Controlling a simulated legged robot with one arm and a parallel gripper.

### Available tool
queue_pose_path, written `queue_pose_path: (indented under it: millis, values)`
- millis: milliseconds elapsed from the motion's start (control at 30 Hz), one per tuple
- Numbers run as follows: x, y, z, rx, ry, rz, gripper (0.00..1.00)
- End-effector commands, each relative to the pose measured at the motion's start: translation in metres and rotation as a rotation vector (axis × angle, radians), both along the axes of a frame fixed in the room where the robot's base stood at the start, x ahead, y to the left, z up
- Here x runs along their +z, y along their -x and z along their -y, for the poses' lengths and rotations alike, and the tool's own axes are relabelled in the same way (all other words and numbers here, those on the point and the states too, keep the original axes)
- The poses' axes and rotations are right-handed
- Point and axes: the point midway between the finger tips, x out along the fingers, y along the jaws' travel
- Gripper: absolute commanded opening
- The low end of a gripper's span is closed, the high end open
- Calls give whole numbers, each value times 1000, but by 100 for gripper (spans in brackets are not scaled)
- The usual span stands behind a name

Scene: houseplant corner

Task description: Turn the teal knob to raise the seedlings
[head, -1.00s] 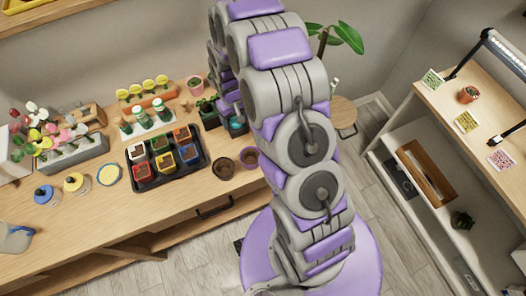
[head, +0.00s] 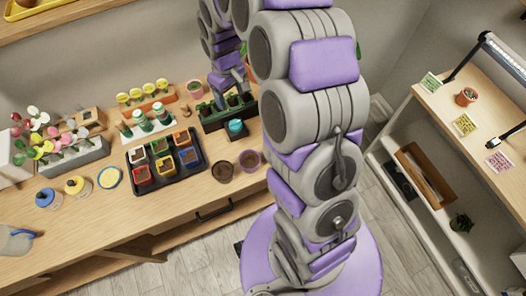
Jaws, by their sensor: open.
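The teal knob (head: 236,128) sits at the front of a dark planter box (head: 213,124) on the wooden bench. Green seedlings (head: 225,102) show in the box, close to its rim; their exact height is hard to tell. My gripper (head: 236,86) is open, small in the view, just above and behind the seedlings and apart from the knob. My own arm hides part of the gripper and the area right of the box.
A black tray of coloured pots (head: 196,172) stands left of the box, with two round pots (head: 222,168) (head: 250,160) in front. A shelf unit (head: 400,120) is at right.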

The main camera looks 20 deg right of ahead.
Motion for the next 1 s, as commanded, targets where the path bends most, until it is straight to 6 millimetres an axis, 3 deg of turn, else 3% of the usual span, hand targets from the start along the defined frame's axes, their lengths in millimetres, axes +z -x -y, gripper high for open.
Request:
queue_pose_path:
  millis: [133,1000]
  values:
    - [29,-1,0,0,0,2,76]
    - [47,128,-6,-115,1,-59,76]
